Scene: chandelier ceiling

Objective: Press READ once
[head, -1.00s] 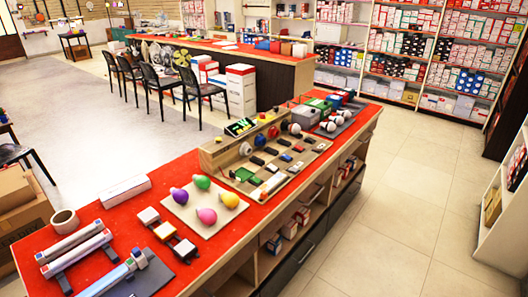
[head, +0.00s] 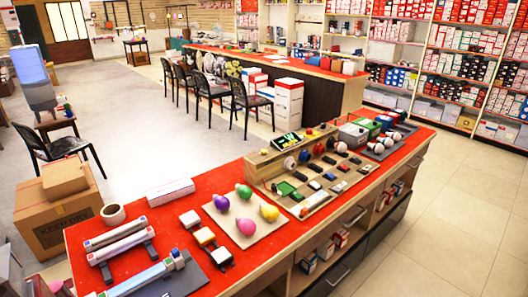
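No label reading READ is legible, so I cannot tell which part carries it. A wooden board (head: 258,170) with a raised back stands on the red counter (head: 160,268). A small dark display (head: 286,141) with green-yellow marks sits on top of its back. Several small black, red, blue and green parts lie on the board, including a green piece (head: 285,188) and a long white piece (head: 315,204). Neither of my grippers is in view.
Long white-and-grey bars (head: 115,240) and a white box (head: 170,191) lie on the counter's left. Cardboard boxes (head: 55,215) and a black chair (head: 62,150) stand beyond it. Tiled floor (head: 460,220) is clear at right.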

